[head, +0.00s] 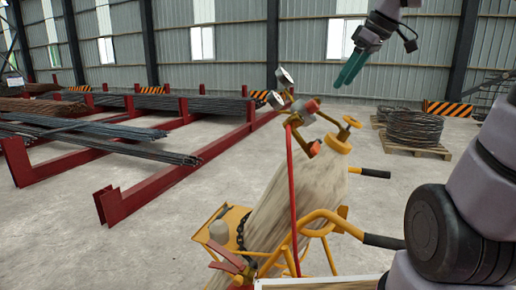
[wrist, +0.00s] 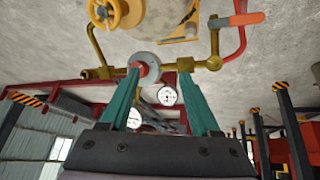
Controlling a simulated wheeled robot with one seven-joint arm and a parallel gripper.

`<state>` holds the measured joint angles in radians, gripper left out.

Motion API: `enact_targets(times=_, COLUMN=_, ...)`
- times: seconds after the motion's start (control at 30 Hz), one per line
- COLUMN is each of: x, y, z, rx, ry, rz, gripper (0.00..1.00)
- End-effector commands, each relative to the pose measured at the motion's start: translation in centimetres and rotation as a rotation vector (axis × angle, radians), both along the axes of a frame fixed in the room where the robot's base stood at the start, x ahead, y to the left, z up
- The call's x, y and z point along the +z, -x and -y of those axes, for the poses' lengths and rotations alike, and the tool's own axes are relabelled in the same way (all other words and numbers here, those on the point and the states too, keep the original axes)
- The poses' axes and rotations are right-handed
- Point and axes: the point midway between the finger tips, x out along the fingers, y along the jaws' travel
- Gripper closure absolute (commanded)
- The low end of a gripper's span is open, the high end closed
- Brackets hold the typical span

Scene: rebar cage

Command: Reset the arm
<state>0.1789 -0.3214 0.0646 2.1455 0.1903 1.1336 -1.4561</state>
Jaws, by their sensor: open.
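My gripper (head: 343,82) has two teal fingers and hangs in the upper right of the head view, above and to the right of the gas regulator (head: 305,112). No object shows in its grip there, and it looks apart from the regulator. In the wrist view my gripper (wrist: 160,75) has its fingers spread with a gap between them. Brass pipework, a round grey knob with a red centre (wrist: 146,66) and a white-faced gauge (wrist: 167,96) show beyond the fingertips. A yellow handwheel (wrist: 118,12) is at the top of that view.
A yellow cart (head: 230,222) carries a pale, worn cylinder (head: 285,205) with a red hose (head: 292,190). Red racks (head: 175,175) hold steel bars at left. Wire coils (head: 415,128) lie on a pallet at right. Open concrete floor lies between.

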Motion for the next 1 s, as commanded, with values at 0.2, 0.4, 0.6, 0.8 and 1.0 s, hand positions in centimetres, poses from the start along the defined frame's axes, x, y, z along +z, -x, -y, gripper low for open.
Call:
enact_targets(times=0.2, x=-1.1, y=6.1, z=0.1, rx=-0.442, ry=-0.135, rz=-0.075, gripper=0.37)
enact_targets(times=0.4, x=-2.6, y=10.4, z=0.6, rx=-0.801, ry=-0.3, rz=-0.111, gripper=0.37)
enact_targets(times=0.6, x=-3.7, y=12.4, z=1.0, rx=-0.997, ry=-0.415, rz=-0.131, gripper=0.37)
enact_targets(times=0.8, x=-3.9, y=12.7, z=1.1, rx=-1.04, ry=-0.442, rz=-0.138, gripper=0.37)
enact_targets(times=1.0, x=-3.9, y=12.7, z=1.1, rx=-1.038, ry=-0.441, rz=-0.138, gripper=0.37)
